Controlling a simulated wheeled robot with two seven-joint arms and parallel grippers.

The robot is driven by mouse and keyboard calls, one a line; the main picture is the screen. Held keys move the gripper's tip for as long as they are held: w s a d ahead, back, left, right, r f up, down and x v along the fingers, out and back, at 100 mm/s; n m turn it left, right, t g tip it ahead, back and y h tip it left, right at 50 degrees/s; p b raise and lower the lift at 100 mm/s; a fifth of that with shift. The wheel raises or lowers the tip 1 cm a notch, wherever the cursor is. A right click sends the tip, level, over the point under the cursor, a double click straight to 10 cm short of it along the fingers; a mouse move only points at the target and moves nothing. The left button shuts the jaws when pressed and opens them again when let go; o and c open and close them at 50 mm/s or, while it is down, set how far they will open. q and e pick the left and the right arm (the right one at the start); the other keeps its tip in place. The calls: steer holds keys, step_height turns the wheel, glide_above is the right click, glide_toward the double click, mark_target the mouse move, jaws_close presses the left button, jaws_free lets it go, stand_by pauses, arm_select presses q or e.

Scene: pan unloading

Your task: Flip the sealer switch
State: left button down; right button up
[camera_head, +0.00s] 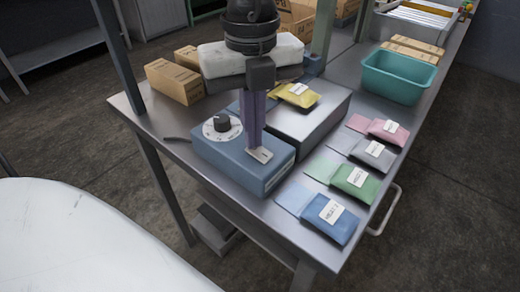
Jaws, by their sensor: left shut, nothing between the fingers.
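The sealer (230,160) is a blue-grey box on the metal table, with a round white dial and black knob (222,124) on its top. A small pale switch plate (261,155) lies on the sealer's top, right of the dial. My left gripper (253,146) points down from above with its fingers shut and empty. Its tips are at the switch plate and hide part of it; I cannot tell if they touch. The switch's position is too small to make out. My right gripper is not in view.
A yellow packet (298,94) lies on the grey block behind the sealer. Pink, grey, green (356,182) and blue (332,218) packets lie in a row to the right. A teal bin (398,75) and cardboard boxes (174,82) stand farther back. A table post (140,100) rises at left.

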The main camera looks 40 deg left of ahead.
arm_select(q)
steer(key=shift+f+b, duration=0.45)
step_height(320, 180, up, 7)
steer(key=p, duration=0.3)
stand_by(0.7)
stand_by(0.5)
